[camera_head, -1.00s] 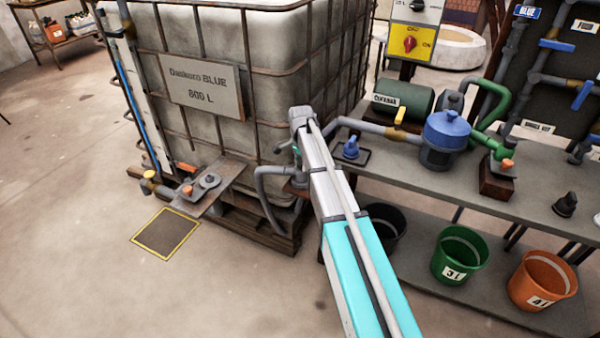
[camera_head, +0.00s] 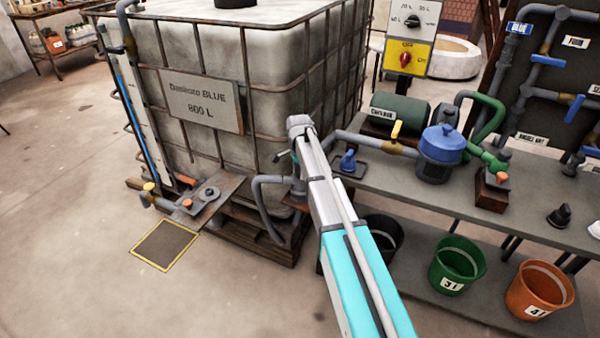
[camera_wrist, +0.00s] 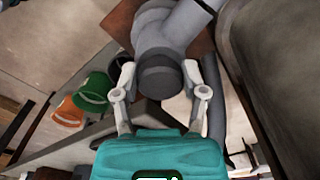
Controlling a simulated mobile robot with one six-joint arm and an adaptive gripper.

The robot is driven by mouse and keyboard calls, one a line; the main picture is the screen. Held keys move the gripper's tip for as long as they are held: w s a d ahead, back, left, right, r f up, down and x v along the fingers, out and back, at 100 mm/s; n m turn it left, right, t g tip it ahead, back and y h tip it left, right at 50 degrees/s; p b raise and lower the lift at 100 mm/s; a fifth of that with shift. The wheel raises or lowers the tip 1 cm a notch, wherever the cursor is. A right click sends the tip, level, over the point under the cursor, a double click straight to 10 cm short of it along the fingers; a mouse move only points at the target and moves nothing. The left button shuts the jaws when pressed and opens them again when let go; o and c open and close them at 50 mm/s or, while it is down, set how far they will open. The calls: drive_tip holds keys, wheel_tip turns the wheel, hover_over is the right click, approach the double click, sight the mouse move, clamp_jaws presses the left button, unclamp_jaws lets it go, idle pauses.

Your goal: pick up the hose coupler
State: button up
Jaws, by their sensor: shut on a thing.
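The hose coupler (camera_wrist: 160,72) is a grey cylinder with a dark end, in the middle of the wrist view. My gripper (camera_wrist: 160,82) has one pale finger on each side of it and is closed on it. The coupler is in line with a thicker grey fitting above it, and I cannot tell whether they are joined. In the head view my arm hides the fingers and most of the coupler, close to the end of the curved grey hose (camera_head: 258,200).
A caged tank (camera_head: 200,140) stands to the left. A grey bench (camera_head: 430,195) with a blue-lidded strainer (camera_head: 440,150) and pipes stands to the right. Green (camera_head: 457,265) and orange (camera_head: 540,290) buckets sit on its lower shelf.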

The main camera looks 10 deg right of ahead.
drive_tip(key=s+a+r+p, duration=0.1)
drive_tip(key=s+r+p, duration=0.9)
drive_tip(key=s, duration=0.4)
drive_tip(key=shift+a+r, duration=0.15)
drive_tip(key=shift+r, duration=0.2)
idle(0.5)
